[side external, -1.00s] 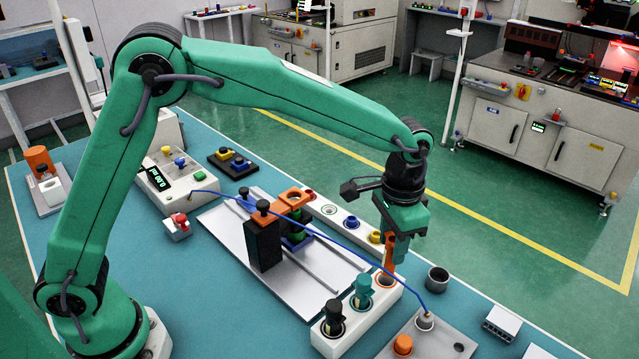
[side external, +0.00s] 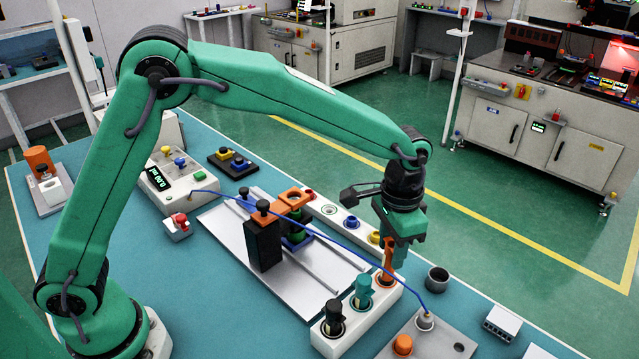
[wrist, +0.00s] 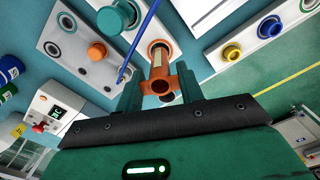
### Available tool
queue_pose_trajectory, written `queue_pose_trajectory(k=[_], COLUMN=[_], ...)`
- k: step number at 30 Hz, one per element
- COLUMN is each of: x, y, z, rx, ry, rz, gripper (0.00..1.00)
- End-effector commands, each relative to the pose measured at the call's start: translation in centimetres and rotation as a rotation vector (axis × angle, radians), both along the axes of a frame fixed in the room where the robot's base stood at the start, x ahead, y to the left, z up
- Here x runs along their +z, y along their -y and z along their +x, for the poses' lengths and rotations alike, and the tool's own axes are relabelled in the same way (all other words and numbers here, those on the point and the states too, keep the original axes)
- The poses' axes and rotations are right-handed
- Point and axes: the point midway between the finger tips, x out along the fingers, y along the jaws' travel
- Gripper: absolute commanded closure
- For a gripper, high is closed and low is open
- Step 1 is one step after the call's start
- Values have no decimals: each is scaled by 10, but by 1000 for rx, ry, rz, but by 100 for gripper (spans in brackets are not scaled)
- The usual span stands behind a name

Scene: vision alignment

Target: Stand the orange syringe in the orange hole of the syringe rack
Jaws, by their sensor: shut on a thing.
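My gripper (side external: 393,256) is shut on the orange syringe (side external: 388,262) and holds it roughly upright over the end of the white syringe rack (side external: 357,318). The syringe's lower end meets the orange-rimmed hole in the side view; I cannot tell how far inside it is. In the wrist view the syringe (wrist: 161,83) lies between my fingers (wrist: 160,92), and the orange rim (wrist: 160,48) shows just beyond it. A teal syringe (side external: 363,290) and a black syringe (side external: 333,317) stand in the other holes.
A blue cable (side external: 320,232) arches close by the rack to a plate (side external: 440,335) with an orange cap (side external: 403,345). A dark cup (side external: 437,279) stands right of my gripper. A white strip with colored rings (side external: 340,218) lies behind.

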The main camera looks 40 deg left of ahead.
Motion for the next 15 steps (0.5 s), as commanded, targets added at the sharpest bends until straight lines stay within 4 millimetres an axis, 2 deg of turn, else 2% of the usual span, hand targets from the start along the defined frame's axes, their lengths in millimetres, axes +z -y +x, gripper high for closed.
queue_pose_trajectory(k=[15], x=[-11], y=[0], z=[0], rx=[0], ry=[-1], rz=[0], gripper=[85])
